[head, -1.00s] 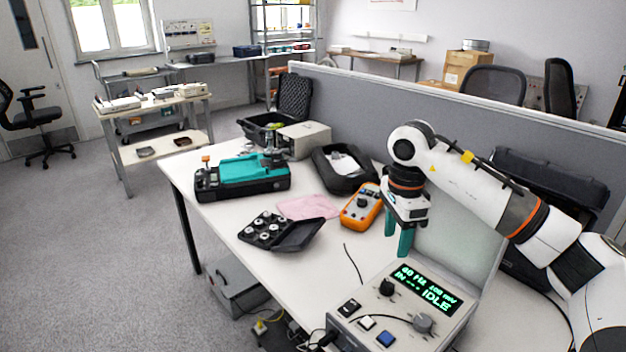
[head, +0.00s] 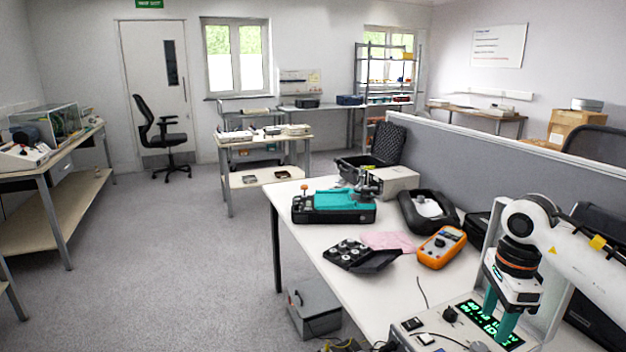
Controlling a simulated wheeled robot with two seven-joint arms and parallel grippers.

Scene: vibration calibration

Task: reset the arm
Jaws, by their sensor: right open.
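My right gripper (head: 500,318) comes in from the right, with teal fingers pointing down. It is open and empty. In the picture its fingers overlap the lit green display of the grey control box (head: 440,330); I cannot tell how far above the box they are. The fingers hide part of the display text. My left gripper is not in view.
On the white table (head: 325,268) are a teal and black device (head: 338,206), an orange meter (head: 441,247), a black case of small parts (head: 358,254), a pink cloth (head: 388,241) and a black tray (head: 428,211). A grey partition (head: 470,150) stands behind.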

